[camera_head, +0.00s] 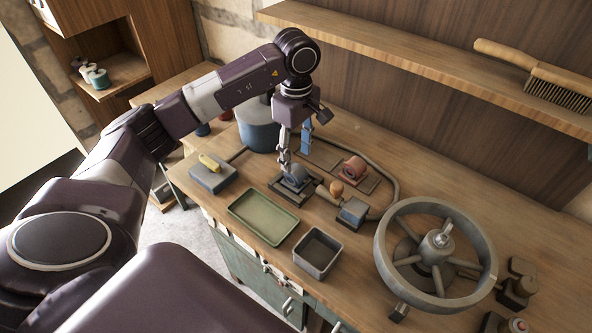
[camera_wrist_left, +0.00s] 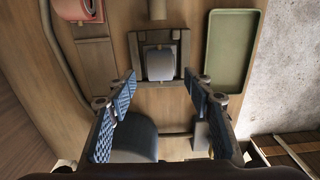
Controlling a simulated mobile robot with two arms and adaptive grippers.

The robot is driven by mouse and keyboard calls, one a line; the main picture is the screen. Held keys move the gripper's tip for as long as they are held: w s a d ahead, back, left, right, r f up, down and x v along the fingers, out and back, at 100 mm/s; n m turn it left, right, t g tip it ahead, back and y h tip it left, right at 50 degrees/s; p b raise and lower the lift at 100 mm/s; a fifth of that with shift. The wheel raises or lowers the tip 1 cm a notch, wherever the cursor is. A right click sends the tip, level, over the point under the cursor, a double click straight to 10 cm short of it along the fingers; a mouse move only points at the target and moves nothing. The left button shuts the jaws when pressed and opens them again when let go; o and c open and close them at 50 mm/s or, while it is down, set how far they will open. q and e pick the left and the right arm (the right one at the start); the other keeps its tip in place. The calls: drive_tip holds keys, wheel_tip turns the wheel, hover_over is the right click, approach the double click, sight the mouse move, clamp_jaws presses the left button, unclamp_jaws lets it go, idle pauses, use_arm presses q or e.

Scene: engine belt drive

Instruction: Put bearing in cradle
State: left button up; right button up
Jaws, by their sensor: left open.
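A grey-blue rounded part, which looks like the bearing (camera_head: 296,180), sits in a dark square-framed cradle (camera_head: 289,195) on the bench. In the left wrist view the bearing (camera_wrist_left: 159,65) lies inside the dark frame of the cradle (camera_wrist_left: 134,57), roughly centred ahead of the fingers. My left gripper (camera_head: 296,160) is just above it, pointing down. In the left wrist view its blue-padded fingers (camera_wrist_left: 164,86) are spread wide with nothing between them, apart from the bearing. The gripper partly hides the bearing in the head view. My right gripper is not in view.
A green tray (camera_head: 262,217) and a dark open box (camera_head: 317,251) are near the front edge. A large spoked wheel (camera_head: 383,247) stands farther right; a blue pot (camera_head: 257,134) is behind.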

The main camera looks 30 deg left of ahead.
sight(296, 168)
use_arm(q)
drive_tip(key=shift+r+b, duration=0.4)
drive_tip(key=shift+r, duration=2.25)
